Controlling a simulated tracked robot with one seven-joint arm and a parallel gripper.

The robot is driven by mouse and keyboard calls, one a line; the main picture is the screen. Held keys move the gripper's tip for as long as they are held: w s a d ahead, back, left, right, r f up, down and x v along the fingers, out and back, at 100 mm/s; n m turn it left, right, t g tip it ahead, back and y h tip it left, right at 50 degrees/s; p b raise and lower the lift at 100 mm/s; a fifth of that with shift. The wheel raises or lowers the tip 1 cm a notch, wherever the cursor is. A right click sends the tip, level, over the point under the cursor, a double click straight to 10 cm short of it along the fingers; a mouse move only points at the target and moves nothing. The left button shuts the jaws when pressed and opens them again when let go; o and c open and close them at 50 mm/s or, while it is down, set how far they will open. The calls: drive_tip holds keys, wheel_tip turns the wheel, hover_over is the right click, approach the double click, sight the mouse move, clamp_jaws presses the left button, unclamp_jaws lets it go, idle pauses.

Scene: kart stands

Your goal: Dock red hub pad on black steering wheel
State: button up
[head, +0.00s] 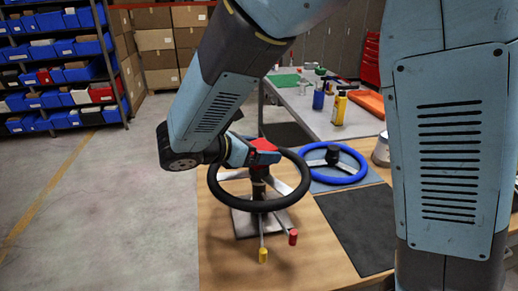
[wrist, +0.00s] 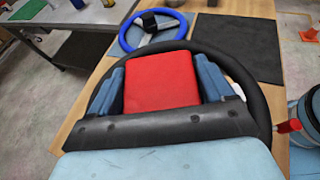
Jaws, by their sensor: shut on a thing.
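The black steering wheel (head: 303,186) stands on a post with a grey base plate on the wooden table. Its rim also shows in the wrist view (wrist: 259,103), behind and beside my gripper. The red hub pad (wrist: 160,80) is held between the two blue-grey fingers of my gripper (wrist: 160,86). In the head view the red pad (head: 263,145) is over the far part of the wheel, near its hub. My gripper (head: 250,150) is shut on the pad. The wheel's hub is largely hidden, so I cannot tell whether the pad touches it.
A blue steering wheel (head: 335,178) lies behind on a grey mat. A dark mat (head: 360,228) covers the table's right part. Yellow-tipped (head: 263,255) and red-tipped (head: 293,237) levers stick out below the black wheel. A back bench (head: 318,117) holds bottles.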

drive_tip(key=shift+f, duration=0.2)
drive_tip(key=o, duration=0.8)
drive_tip(key=shift+v, duration=5.5)
drive_tip(key=w+d+r+m+g+y, duration=0.15)
drive_tip(key=d+m+g+y, duration=0.6)
drive_tip(key=d, duration=1.25)
drive_tip(key=s+d+r+m+t+y, duration=0.1)
drive_tip(key=s+d+m, duration=0.1)
drive_tip(key=d+m, duration=0.2)
drive_tip(key=s+d+r+m+t+y, duration=0.1)
drive_tip(key=s+d+m+t, duration=0.1)
drive_tip(key=m, duration=0.6)
drive_tip(key=s+d+r+m+t+y, duration=0.1)
drive_tip(key=s+d+m+t, duration=0.1)
drive_tip(key=s+d+m, duration=0.2)
drive_tip(key=shift+s+d+r+m, duration=0.2)
drive_tip(key=shift+d+m, duration=0.3)
drive_tip(key=shift+d, duration=0.3)
drive_tip(key=shift+s+d+r+m, duration=0.15)
drive_tip(key=shift+d+m, duration=0.3)
drive_tip(key=shift+d, duration=0.3)
